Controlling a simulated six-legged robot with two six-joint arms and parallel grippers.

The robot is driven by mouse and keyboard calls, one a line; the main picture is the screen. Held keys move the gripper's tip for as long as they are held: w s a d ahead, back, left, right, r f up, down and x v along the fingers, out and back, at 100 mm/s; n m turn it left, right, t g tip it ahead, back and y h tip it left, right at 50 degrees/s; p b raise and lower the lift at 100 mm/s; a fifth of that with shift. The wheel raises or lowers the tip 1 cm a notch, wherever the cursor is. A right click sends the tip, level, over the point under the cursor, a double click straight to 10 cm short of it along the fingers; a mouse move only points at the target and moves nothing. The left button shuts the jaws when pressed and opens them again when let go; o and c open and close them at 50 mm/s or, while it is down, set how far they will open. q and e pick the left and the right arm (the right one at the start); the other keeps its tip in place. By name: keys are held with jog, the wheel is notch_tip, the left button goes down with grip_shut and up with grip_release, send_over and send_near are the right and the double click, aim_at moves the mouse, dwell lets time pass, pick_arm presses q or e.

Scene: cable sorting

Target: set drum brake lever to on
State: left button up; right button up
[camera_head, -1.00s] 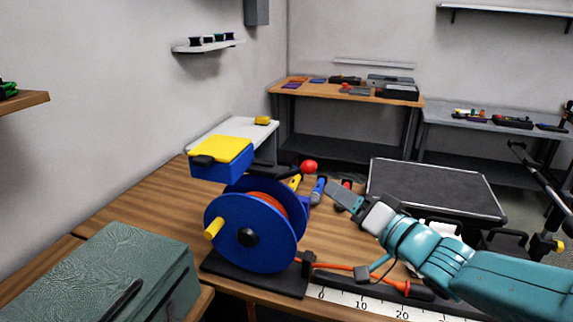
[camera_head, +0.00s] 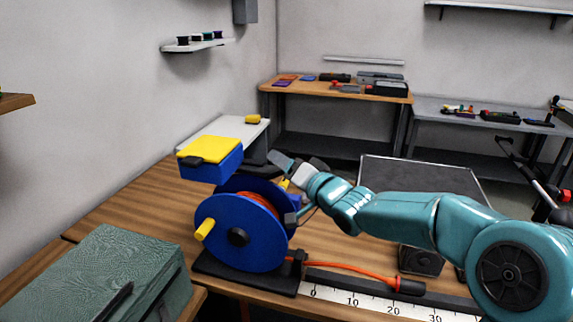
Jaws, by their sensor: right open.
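The blue cable drum (camera_head: 222,240) stands on a black base (camera_head: 240,273) on the wooden bench, with orange cable wound on it and a yellow crank handle (camera_head: 205,229). The brake lever's red knob does not show; my right gripper and arm cover that area behind the drum, so I cannot tell the lever's position. My right gripper (camera_head: 283,160) is open, above and behind the drum's right side, its fingers pointing up and left. I cannot tell whether it touches the lever. My left gripper is not in view.
A blue box with a yellow lid (camera_head: 212,152) sits behind the drum. A green case (camera_head: 95,270) is at the front left. An orange cable (camera_head: 350,268) runs right above a ruler strip (camera_head: 370,301). A black-topped case (camera_head: 425,185) stands behind my right arm.

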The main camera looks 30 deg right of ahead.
grip_shut()
jog(key=w+a+n+g+p, duration=0.1)
jog(key=g+p, duration=0.1)
jog(key=w+r+n+g+h+p, duration=0.1)
jog(key=g+p, duration=0.1)
jog(key=w+a+r+n+g+h+p, duration=0.1)
jog(key=n+g+p, duration=0.1)
jog(key=shift+a+g+p, duration=0.35)
jog(key=shift+g+p, duration=0.05)
jog(key=shift+w+a+r+n+g+h, duration=0.3)
jog(key=shift+g+h, duration=0.1)
jog(key=shift+g, duration=0.1)
jog(key=shift+w+a+f+n+g+h+p, duration=0.15)
jog(key=shift+w+n+g+h+p, duration=0.15)
jog(key=shift+g+h+p, duration=0.35)
jog(key=shift+s, duration=0.1)
